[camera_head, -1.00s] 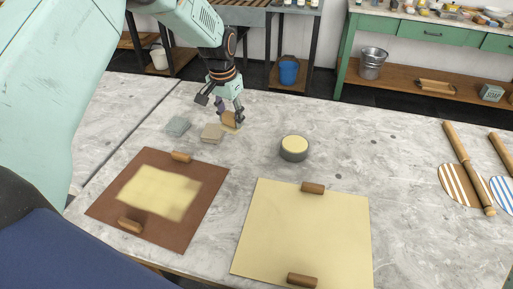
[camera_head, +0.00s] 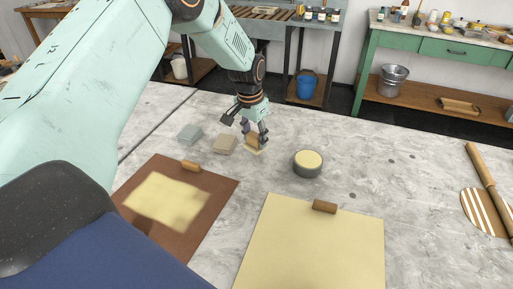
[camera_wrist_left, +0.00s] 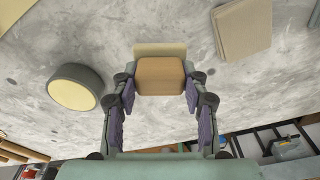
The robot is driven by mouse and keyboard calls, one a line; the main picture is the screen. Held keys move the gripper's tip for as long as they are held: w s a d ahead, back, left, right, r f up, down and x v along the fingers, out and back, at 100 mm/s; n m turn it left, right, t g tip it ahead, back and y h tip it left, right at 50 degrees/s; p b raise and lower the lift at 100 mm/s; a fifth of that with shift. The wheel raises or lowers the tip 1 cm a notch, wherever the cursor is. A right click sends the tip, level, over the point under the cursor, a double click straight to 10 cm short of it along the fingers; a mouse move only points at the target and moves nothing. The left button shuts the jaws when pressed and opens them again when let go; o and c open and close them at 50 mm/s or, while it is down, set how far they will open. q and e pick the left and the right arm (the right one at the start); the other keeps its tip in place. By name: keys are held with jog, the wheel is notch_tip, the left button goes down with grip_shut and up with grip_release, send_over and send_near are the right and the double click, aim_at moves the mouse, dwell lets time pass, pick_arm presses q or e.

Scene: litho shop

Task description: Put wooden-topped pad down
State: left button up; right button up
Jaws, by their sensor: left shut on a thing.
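The wooden-topped pad (camera_head: 251,141) has a brown wooden block on top and a pale cream base. My left gripper (camera_head: 252,136) is shut on its wooden top, with one finger at each side. In the left wrist view the wooden top (camera_wrist_left: 160,76) sits between the fingers of the gripper (camera_wrist_left: 160,88), and the cream base shows beyond it. The pad is upright, at or just above the grey stone table (camera_head: 290,130); I cannot tell whether it touches. My right gripper is not in view.
A beige block (camera_head: 225,145) and a grey-green block (camera_head: 189,133) lie left of the pad. A round grey tin (camera_head: 308,164) with a cream top stands to its right. A brown board (camera_head: 218,192) and a large cream sheet (camera_head: 310,245) lie nearer. The table is clear between tin and rolling pin (camera_head: 480,175).

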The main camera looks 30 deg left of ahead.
aim_at(256, 146)
pick_arm(q)
jog(key=shift+f, duration=0.4)
jog(key=f, duration=0.2)
jog(key=shift+d+f+b, duration=0.2)
jog(key=shift+f+b, duration=0.1)
jog(key=shift+f, duration=0.05)
jog(key=shift+w+a+f, duration=0.1)
jog(key=shift+f, duration=0.15)
jog(key=o, duration=1)
jog(key=shift+c, duration=0.2)
jog(key=shift+o, duration=0.3)
jog(key=r, duration=0.4)
jog(key=s+r+p, duration=0.1)
jog(key=r, duration=0.3)
jog(key=r+p, duration=0.1)
jog(key=r, duration=0.3)
jog(key=shift+s+a+r, duration=0.1)
jog(key=shift+s+r, duration=0.05)
jog(key=shift+s, duration=0.1)
